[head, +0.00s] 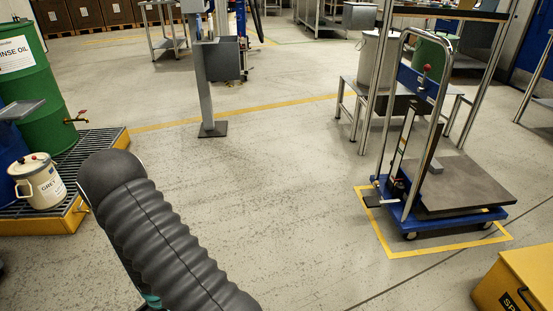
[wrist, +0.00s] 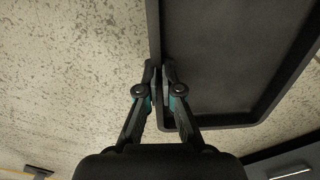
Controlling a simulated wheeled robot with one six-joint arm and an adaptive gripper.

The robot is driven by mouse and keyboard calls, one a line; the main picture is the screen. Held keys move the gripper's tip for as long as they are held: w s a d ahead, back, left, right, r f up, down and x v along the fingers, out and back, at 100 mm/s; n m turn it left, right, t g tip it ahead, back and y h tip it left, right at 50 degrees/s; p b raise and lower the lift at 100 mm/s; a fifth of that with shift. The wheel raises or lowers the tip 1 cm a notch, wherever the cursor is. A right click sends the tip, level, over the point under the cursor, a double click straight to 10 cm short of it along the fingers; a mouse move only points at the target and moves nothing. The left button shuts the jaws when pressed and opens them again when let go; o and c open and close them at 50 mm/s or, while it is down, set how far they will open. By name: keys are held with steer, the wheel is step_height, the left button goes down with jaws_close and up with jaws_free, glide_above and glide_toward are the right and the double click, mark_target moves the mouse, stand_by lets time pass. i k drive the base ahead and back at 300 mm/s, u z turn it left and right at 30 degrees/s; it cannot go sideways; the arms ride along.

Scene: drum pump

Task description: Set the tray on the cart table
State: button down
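In the wrist view a dark, shallow, rimmed tray (wrist: 235,60) fills the upper right, with speckled floor showing beside it. My gripper (wrist: 158,75) has one finger on each side of the tray's left rim near its lower corner, closed on it. The tray's far end is out of frame. In the head view the cart (head: 425,190) stands at the right, with a blue base, a tall metal handle and a flat dark cart table (head: 470,184) set low. My gripper is hidden in the head view, where my arm fills the lower left.
A yellow floor outline (head: 445,245) surrounds the cart. A yellow box (head: 520,280) stands at the lower right. A metal-framed bench (head: 362,105) is behind the cart. A green drum (head: 40,95) and cream can (head: 38,181) stand on a yellow-edged pallet at left. The middle floor is clear.

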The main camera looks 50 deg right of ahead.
mark_target(468, 187)
steer(key=z, duration=2.85)
